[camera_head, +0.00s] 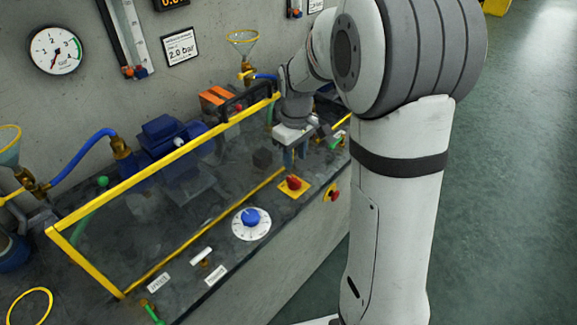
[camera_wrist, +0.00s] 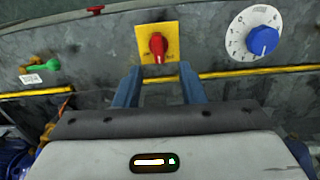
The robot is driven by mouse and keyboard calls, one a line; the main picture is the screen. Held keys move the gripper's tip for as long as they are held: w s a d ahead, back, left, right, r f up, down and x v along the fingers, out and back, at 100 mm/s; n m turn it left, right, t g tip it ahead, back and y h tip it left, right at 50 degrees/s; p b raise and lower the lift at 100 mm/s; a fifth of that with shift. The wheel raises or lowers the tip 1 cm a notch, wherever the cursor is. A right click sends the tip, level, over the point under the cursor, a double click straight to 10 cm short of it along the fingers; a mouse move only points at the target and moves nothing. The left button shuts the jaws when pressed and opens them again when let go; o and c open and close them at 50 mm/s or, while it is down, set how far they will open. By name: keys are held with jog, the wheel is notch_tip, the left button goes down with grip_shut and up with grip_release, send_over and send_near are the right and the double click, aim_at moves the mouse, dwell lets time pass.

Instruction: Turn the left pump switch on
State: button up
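A red rotary switch (camera_head: 293,183) sits on a yellow plate on the bench's front strip. It also shows in the wrist view (camera_wrist: 158,46), with its handle running roughly up and down in that picture. I cannot tell for sure whether it is the left pump switch. My gripper (camera_head: 295,158) hangs just behind it, pointing down, in the head view. In the wrist view my gripper (camera_wrist: 160,82) has its two blue fingers apart with nothing between them. The red switch lies beyond the fingertips, and no contact shows.
A blue knob on a white dial (camera_head: 250,219) is left of the red switch. A yellow-framed clear guard (camera_head: 165,160) stands over the bench. A second red knob (camera_head: 332,192) is on the bench's front face. A green handle (camera_head: 335,143) lies right. Blue pumps (camera_head: 165,137) stand behind.

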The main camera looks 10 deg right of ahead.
aim_at(294, 179)
jog(key=shift+w+f, duration=0.35)
jog(key=shift+f, duration=0.45)
notch_tip(294, 179, down, 7)
jog(key=shift+r, duration=0.1)
jog(key=shift+c, duration=0.2)
grip_shut()
